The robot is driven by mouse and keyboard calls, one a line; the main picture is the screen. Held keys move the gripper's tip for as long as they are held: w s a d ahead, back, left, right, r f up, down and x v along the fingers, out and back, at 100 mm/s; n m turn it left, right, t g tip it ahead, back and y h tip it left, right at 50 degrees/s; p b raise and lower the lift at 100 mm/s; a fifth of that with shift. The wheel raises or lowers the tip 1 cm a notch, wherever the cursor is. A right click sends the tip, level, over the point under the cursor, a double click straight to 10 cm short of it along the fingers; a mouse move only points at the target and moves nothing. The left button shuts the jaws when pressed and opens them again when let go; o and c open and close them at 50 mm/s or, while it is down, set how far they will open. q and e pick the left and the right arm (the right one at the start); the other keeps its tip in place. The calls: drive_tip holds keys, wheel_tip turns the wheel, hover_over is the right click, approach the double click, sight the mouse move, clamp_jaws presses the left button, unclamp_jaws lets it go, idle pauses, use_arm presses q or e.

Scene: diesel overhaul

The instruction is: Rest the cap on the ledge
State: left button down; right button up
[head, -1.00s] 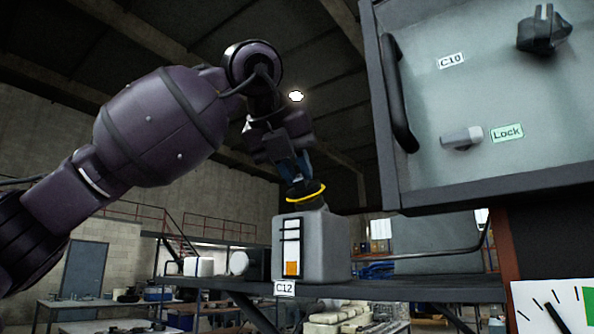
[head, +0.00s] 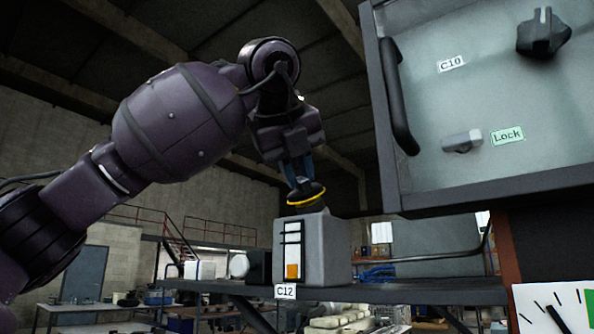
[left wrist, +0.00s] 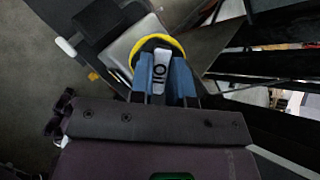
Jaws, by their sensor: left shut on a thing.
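The cap (head: 307,197) is dark with a yellow ring and sits at the mouth of a grey container (head: 330,250). I cannot tell whether it is seated on the neck or just above it. In the left wrist view the cap's yellow rim (left wrist: 150,42) shows, and its grip part bears the letters "OIL". My left gripper (head: 296,178) points down and is shut on the cap; its blue fingers (left wrist: 164,80) flank the grip part. The ledge (head: 400,292) is a dark shelf labelled C12, under the container. My right gripper is not in view.
A large grey cabinet (head: 470,100) with a black handle, a knob and a Lock lever overhangs the ledge at the right. A white cylinder (head: 239,265) and a dark box (head: 259,266) stand left of the container. The ledge right of the container looks clear.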

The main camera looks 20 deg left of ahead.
use_arm(q)
drive_tip(key=shift+d+f, duration=0.1)
drive_tip(key=shift+f, duration=0.05)
drive_tip(key=shift+n+g+y, duration=0.3)
drive_tip(key=shift+n+y, duration=0.1)
drive_tip(key=shift+n, duration=0.7)
